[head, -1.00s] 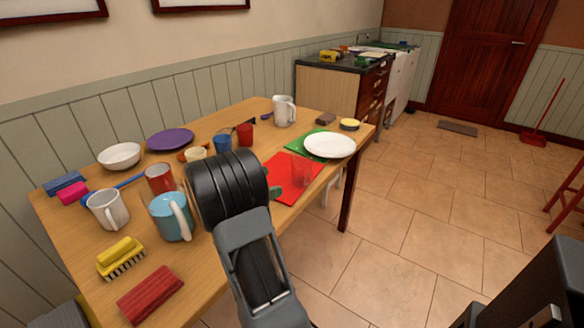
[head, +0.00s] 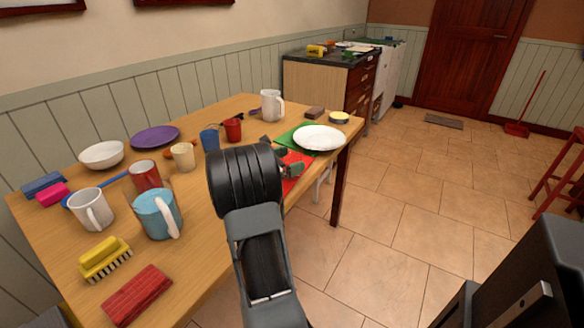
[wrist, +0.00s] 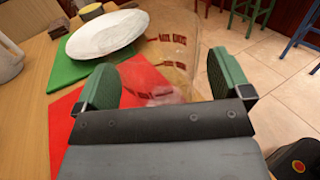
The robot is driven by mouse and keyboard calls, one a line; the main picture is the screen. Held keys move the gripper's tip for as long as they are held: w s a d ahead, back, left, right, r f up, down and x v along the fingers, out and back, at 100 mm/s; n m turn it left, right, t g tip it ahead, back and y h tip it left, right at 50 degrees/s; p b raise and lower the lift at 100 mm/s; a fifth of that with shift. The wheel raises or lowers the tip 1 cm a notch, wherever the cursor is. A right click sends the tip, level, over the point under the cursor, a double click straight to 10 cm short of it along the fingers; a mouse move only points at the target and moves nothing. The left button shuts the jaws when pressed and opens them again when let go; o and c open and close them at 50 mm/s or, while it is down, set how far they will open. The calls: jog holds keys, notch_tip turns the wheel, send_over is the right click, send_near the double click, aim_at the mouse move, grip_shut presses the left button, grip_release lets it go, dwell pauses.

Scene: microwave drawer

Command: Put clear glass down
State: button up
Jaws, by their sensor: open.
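The clear glass (wrist: 172,62), with red markings, shows in the wrist view between and just beyond the green-padded fingers of my gripper (wrist: 163,78). The fingers are open, with one to each side of the glass. The glass appears to stand at the red mat (wrist: 82,118); its base is partly hidden and I cannot tell exact contact. In the head view my gripper (head: 290,166) is over the red mat (head: 296,186), and I cannot make out the glass there.
A white plate (head: 319,138) lies on a green mat (head: 287,140) close beyond my gripper. The wooden table (head: 218,258) also holds a blue mug (head: 158,214), a red cup (head: 145,176) and a white jug (head: 272,105). Open floor lies to the right.

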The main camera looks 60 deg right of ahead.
jog(key=shift+s+d, duration=0.25)
jog(key=shift+d, duration=0.2)
jog(key=shift+c, duration=0.3)
jog(key=c, duration=1.1)
jog(key=shift+r, duration=0.1)
jog(key=shift+c, duration=0.2)
